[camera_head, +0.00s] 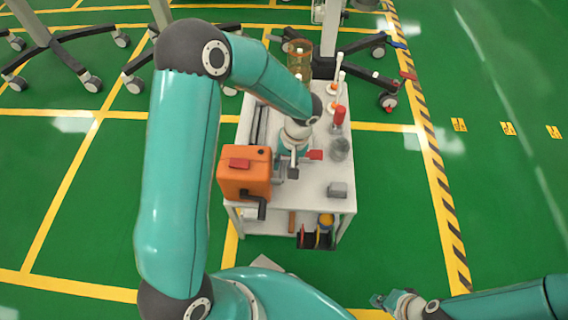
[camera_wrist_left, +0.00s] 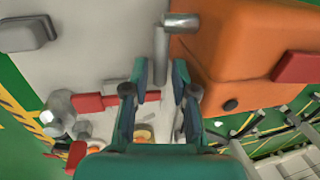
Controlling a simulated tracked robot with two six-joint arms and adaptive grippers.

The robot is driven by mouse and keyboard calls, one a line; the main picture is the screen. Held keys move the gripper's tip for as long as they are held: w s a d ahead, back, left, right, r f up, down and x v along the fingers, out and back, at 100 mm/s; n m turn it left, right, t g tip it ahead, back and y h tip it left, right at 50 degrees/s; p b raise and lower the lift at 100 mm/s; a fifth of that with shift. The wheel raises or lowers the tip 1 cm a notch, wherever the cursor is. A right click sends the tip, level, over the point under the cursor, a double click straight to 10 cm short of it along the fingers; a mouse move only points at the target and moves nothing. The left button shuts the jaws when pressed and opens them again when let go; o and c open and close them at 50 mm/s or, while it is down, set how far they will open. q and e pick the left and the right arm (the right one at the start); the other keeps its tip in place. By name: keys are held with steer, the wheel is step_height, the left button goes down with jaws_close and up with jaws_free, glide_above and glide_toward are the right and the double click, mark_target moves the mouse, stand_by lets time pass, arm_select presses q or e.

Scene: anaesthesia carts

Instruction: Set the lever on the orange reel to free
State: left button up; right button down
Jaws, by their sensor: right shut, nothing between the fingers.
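The orange reel (camera_head: 232,182) is a box at the near left of the white cart top, with a red piece on top and a dark crank at its front. It also shows in the left wrist view (camera_wrist_left: 235,40). A grey metal rod (camera_wrist_left: 162,45) with a crosswise end stands beside the reel; I cannot tell whether it is the lever. My left gripper (camera_wrist_left: 162,78) is open around the space by the rod, at the reel's side. A red bar (camera_wrist_left: 88,103) passes behind its fingers. My right gripper (camera_head: 383,301) is shut and empty, low over the floor, far from the cart.
On the cart (camera_head: 312,192) are a grey block (camera_head: 337,190), a glass jar (camera_head: 340,150), a red-capped item (camera_head: 339,116) and an amber cylinder (camera_head: 299,60). Spools (camera_head: 318,238) sit on the lower shelf. Wheeled stand bases (camera_head: 60,65) stand behind. The floor at right is clear.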

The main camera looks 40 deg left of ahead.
arm_select(q)
steer(key=shift+f, duration=0.1)
jaws_close()
stand_by(0.4)
